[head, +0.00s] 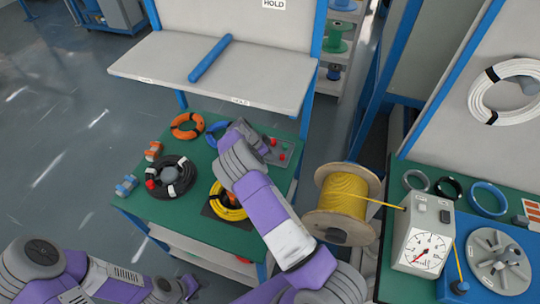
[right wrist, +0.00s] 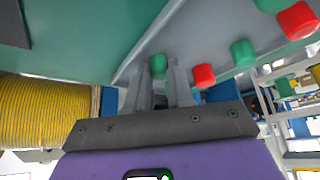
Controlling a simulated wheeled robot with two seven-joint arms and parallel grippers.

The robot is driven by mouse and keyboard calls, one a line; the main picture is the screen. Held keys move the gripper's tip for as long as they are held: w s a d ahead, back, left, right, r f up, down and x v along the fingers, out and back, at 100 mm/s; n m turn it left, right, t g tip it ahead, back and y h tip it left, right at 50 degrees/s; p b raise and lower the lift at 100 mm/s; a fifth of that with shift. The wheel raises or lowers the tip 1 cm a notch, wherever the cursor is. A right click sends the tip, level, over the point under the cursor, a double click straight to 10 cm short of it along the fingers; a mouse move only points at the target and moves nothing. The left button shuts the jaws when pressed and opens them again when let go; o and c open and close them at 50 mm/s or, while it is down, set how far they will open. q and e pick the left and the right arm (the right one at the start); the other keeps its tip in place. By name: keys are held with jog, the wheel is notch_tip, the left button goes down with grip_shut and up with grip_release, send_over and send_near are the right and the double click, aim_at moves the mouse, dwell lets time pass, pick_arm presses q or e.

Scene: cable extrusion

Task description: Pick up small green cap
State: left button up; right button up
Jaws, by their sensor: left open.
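In the right wrist view the small green cap (right wrist: 158,66) sits between the fingertips of my right gripper (right wrist: 160,76). The fingers are close together, one on each side of the cap, and appear to touch it. The cap is at the edge of the grey tray (right wrist: 205,30); whether it is lifted off is not clear. In the head view my right gripper (head: 254,147) reaches over the green table to the grey tray (head: 289,148), and the arm hides the cap. My left arm shows at the lower left; its fingers are out of view.
Red caps (right wrist: 203,75) and other green caps (right wrist: 243,53) stand close beside the right gripper. The green table (head: 125,210) holds a black coil (head: 188,178), an orange coil (head: 186,120) and a yellow coil. A yellow cable spool (head: 343,195) stands right of my right arm.

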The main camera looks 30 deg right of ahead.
grip_shut()
jog(key=shift+r, duration=0.1)
jog(key=shift+r, duration=0.6)
notch_tip(320, 180, up, 5)
jog(key=w+a+p, duration=0.1)
jog(key=a, duration=1.7)
jog(key=shift+w+r, duration=0.2)
jog(key=shift+r, duration=0.1)
